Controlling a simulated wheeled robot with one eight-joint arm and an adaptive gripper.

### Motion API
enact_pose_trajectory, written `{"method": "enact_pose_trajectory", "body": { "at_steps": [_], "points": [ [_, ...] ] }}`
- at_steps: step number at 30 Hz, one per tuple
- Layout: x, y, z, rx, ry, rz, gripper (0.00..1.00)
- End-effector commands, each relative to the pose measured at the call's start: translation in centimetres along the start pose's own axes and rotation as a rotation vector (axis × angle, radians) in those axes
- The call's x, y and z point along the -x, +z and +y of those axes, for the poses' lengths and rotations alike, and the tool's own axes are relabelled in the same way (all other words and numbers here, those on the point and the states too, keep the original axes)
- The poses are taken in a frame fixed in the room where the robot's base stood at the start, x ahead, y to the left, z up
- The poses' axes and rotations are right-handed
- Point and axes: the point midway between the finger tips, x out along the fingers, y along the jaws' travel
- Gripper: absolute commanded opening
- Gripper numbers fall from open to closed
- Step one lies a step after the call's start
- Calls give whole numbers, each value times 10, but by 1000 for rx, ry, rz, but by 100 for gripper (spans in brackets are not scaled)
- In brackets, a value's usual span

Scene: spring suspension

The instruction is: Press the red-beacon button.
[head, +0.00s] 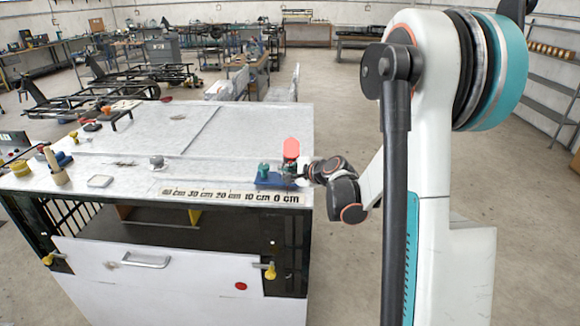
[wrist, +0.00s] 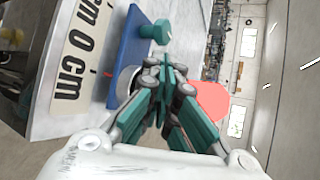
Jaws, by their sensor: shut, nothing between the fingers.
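The red beacon (head: 291,148) stands at the right end of the table, a rounded red cap on a dark base. In the wrist view the red cap (wrist: 212,100) is right of my fingers and partly hidden by them. A blue plate (head: 268,182) lies left of the beacon with a green knob (head: 264,168) on it. The wrist view shows the knob (wrist: 154,31) just beyond my fingertips. My gripper (head: 303,176) is shut and empty at the table's right edge, its tips (wrist: 166,68) close to these parts. Whether it touches them I cannot tell.
A printed centimetre ruler (head: 232,194) runs along the table's front edge. A grey knob (head: 156,161), a small tray (head: 99,181) and several tools lie on the left. The middle of the tabletop (head: 225,140) is mostly clear.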

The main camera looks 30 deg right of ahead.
Motion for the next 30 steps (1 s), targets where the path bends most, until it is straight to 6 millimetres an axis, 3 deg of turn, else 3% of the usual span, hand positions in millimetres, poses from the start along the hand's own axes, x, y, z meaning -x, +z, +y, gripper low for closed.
{"method": "enact_pose_trajectory", "body": {
  "at_steps": [21, 30],
  "points": [
    [38, 28, 28, 0, 0, 0, 0],
    [42, 30, 30, 0, 0, 0, 0]
  ]
}}
